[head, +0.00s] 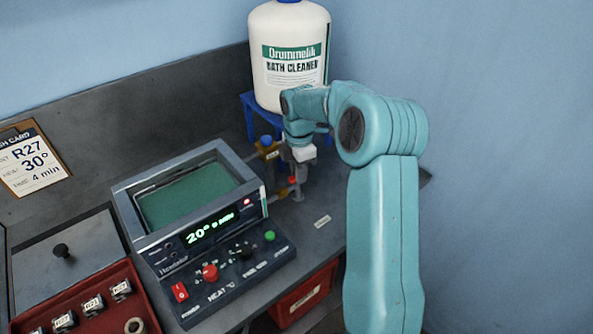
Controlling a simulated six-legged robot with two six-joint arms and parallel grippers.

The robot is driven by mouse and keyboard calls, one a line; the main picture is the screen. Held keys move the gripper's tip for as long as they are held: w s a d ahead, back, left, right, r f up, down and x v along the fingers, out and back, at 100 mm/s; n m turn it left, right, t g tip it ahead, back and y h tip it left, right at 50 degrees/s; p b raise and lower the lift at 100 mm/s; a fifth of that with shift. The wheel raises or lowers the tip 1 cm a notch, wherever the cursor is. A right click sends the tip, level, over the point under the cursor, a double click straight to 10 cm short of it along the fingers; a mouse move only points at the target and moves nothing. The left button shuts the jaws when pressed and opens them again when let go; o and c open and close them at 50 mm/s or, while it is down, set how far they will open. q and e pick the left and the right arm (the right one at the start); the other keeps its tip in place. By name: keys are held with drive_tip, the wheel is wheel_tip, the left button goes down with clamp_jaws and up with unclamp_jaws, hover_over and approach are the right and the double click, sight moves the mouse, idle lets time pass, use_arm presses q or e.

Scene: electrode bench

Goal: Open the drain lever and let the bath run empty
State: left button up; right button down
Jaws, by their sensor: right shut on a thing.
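The bath (118,193) is a grey metal tank with green liquid in it, on a bench unit whose display (212,228) glows green and seems to start with 20°. Small pipe fittings stand at its right side, with a red part (292,180) low down and a blue-topped part (266,141) farther back. My right gripper (302,154) reaches down over these fittings, just above the red part. It is shut on what appears to be the drain lever; the grip itself is mostly hidden by the wrist. My left gripper is out of view.
A white cleaner bottle (290,92) stands on a blue stand (250,121) behind the gripper. The control panel has a red knob (210,272) and a green button (270,236). A red tray (140,300) is front left. A red bin (303,298) sits under the bench's edge.

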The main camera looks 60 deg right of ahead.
drive_tip(key=shift+w+d+r+n, duration=0.15)
drive_tip(key=shift+w+n, duration=0.1)
drive_tip(key=shift+n, duration=0.3)
drive_tip(key=shift+w+d+r+n, duration=0.15)
drive_tip(key=shift+w+n, duration=0.1)
drive_tip(key=shift+n, duration=0.3)
drive_tip(key=shift+w+f, duration=0.1)
drive_tip(key=c, duration=1)
unclamp_jaws()
drive_tip(key=shift+c, duration=0.2)
drive_tip(key=shift+f, duration=0.1)
wheel_tip(320, 180, up, 16)
drive_tip(key=shift+r, duration=0.2)
drive_tip(key=shift+a, duration=0.1)
